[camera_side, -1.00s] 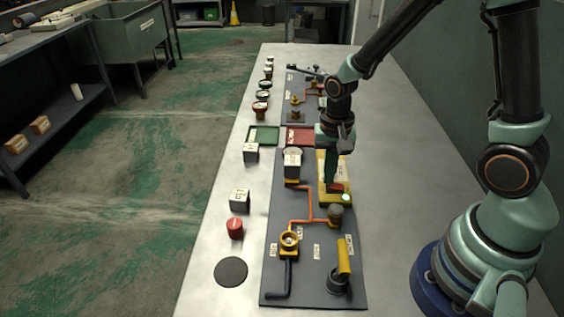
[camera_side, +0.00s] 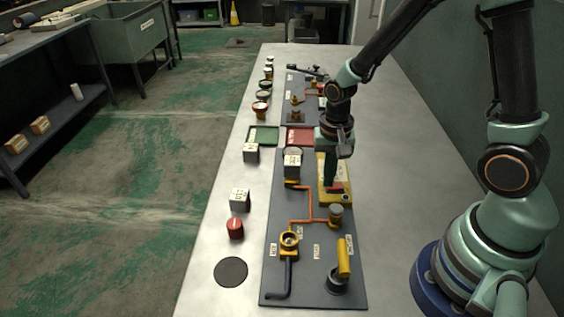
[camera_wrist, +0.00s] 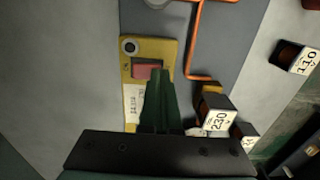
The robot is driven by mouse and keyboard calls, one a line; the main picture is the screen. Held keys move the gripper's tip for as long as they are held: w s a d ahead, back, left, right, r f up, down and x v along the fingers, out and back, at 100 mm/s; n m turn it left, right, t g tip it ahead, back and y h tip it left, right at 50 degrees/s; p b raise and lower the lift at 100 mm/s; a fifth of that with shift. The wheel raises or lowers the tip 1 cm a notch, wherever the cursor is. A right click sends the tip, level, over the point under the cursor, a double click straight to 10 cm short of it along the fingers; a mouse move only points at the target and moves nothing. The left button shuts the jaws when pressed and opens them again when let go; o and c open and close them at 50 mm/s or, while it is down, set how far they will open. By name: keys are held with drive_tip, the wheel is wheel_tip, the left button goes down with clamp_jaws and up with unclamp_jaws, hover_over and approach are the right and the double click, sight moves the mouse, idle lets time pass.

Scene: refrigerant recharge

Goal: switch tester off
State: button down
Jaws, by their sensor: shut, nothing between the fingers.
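The tester is a yellow box with a white label; it lies on the dark panel in the side view (camera_side: 342,197) and shows in the wrist view (camera_wrist: 168,52). Its red switch (camera_wrist: 146,71) sits near one end, next to a round lamp (camera_wrist: 130,46) that looks dark and unlit. The lamp also shows in the side view (camera_side: 346,197). My gripper (camera_side: 331,184) is shut and empty, pointing down with its tips at the switch. In the wrist view my gripper (camera_wrist: 157,78) partly covers the switch edge and label; I cannot tell whether it touches.
A block marked 230 (camera_wrist: 215,113) stands close beside my gripper. Orange pipes (camera_side: 310,205), a yellow-handled valve (camera_side: 344,258) and a brass fitting (camera_side: 289,243) are on the panel. A red tray (camera_side: 300,136) and a green tray (camera_side: 263,136) lie behind. The bench's right side is clear.

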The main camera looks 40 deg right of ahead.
drive_tip(key=shift+r, duration=3.05)
drive_tip(key=shift+r, duration=0.25)
drive_tip(key=s+r+n+t, duration=0.2)
drive_tip(key=r+n, duration=0.2)
drive_tip(key=r, duration=0.3)
drive_tip(key=s+r+n+t, duration=0.2)
drive_tip(key=r+n+t, duration=0.1)
drive_tip(key=r+n, duration=0.2)
wheel_tip(320, 180, up, 2)
drive_tip(key=shift+s+r+t, duration=0.15)
drive_tip(key=shift+s+t, duration=0.15)
